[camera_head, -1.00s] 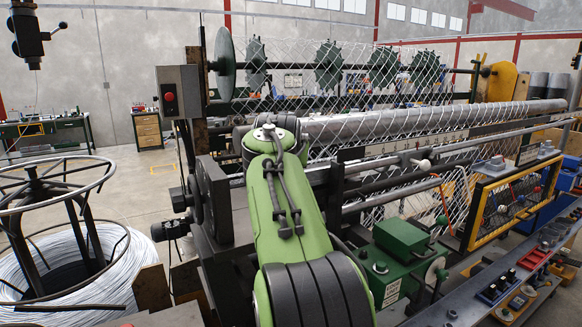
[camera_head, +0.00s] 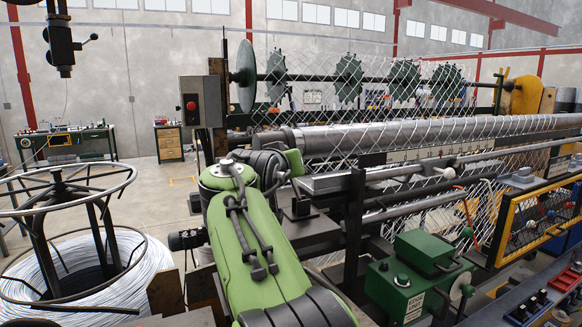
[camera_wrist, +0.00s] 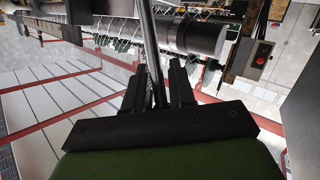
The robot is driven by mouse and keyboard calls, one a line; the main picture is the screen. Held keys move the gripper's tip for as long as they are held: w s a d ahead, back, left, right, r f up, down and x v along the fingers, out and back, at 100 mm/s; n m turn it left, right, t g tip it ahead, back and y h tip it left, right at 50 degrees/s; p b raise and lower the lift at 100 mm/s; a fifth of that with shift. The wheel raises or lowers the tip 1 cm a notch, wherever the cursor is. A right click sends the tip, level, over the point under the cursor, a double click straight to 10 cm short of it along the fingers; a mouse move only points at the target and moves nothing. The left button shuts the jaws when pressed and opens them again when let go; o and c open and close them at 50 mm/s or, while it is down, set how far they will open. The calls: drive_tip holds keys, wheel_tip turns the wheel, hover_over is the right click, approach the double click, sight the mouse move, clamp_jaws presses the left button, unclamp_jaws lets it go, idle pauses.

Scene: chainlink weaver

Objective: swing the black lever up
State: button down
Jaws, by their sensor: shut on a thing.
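In the wrist view the black lever (camera_wrist: 149,45) shows as a long, slim dark rod. It runs from the top edge down between the two dark fingers of my gripper (camera_wrist: 157,88). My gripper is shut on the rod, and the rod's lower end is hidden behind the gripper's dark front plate. The wrist picture is upside down, with the roof beams low in it. In the head view my green arm hides my gripper, and I cannot make out the lever there.
The weaving machine's large grey roller (camera_head: 400,135) and wire mesh lie behind and right of my arm. A control box with a red button (camera_head: 204,102) stands behind my arm. A wire spool stand (camera_head: 68,190) is at the left. A green gearbox (camera_head: 405,285) is at front right.

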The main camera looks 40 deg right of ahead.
drive_tip(key=shift+r, duration=0.3)
drive_tip(key=c, duration=1)
unclamp_jaws()
drive_tip(key=shift+a+f, duration=0.1)
drive_tip(key=shift+a, duration=0.05)
wheel_tip(320, 180, up, 10)
drive_tip(key=p, duration=0.5)
drive_tip(key=shift+w, duration=0.15)
